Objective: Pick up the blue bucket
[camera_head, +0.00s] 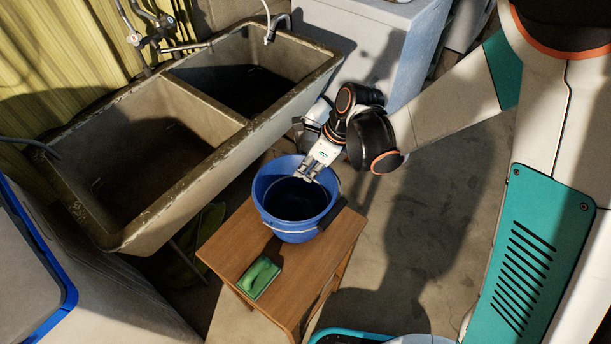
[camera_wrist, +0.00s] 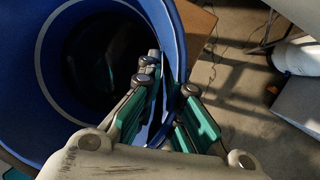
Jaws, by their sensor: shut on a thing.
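The blue bucket (camera_head: 293,226) stands upright on a small wooden stool (camera_head: 218,247). A thin wire handle hangs along its front side. My gripper (camera_head: 311,172) reaches down at the bucket's back right rim. In the wrist view the bucket (camera_wrist: 60,110) fills the left side, with its dark inside showing. There my gripper (camera_wrist: 165,112) has one finger inside the bucket and one outside, with the rim between them. It is shut on the rim. The bucket's underside is hidden, and I cannot tell any gap between it and the stool.
A green scrubbing brush (camera_head: 259,277) lies on the stool in front of the bucket. A double stone sink (camera_head: 175,190) with taps stands to the left and behind. A white cabinet with a blue edge (camera_head: 72,285) is at lower left. Floor to the right (camera_head: 430,240) is clear.

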